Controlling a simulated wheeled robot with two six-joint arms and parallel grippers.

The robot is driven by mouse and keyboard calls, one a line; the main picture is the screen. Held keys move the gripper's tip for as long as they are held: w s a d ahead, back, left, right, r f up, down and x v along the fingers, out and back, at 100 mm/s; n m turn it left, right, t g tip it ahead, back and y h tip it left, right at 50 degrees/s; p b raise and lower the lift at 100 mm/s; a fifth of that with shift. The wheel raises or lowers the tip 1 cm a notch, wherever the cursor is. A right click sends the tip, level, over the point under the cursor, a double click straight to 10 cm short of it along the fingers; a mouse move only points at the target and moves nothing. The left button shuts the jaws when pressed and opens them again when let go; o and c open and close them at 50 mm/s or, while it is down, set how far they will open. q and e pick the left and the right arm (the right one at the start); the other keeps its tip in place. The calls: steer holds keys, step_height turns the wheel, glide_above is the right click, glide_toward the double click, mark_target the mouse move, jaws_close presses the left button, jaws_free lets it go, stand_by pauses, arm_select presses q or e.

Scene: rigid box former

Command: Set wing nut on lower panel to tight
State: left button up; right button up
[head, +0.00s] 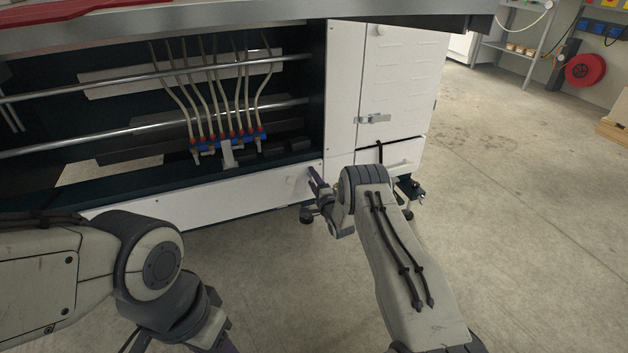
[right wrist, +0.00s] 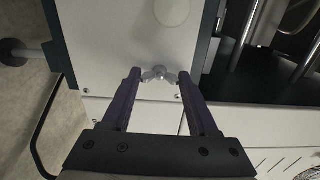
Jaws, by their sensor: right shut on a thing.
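The wing nut (right wrist: 158,74) is a small grey metal piece with two wings on the face of the white lower panel (head: 230,195). In the right wrist view the panel (right wrist: 105,45) fills the top middle. My right gripper (head: 317,188) is at the panel's right end, and its dark fingers (right wrist: 159,76) are shut on the wing nut, one on each side of its wings. In the head view the nut is hidden by the gripper or too small to make out. My left arm is at the lower left, with its gripper out of view.
A white cabinet door with a metal latch (head: 373,119) stands above and right of the panel. A blue manifold with hoses (head: 228,140) and metal rails (head: 150,73) are in the open bay. A caster (head: 307,214) is below. Floor to the right is clear.

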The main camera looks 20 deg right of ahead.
steer(key=o, duration=1.4)
steer(key=s+p, duration=0.5)
steer(key=s, duration=0.5)
steer(key=shift+s+d, duration=0.15)
steer(key=shift+s, duration=0.1)
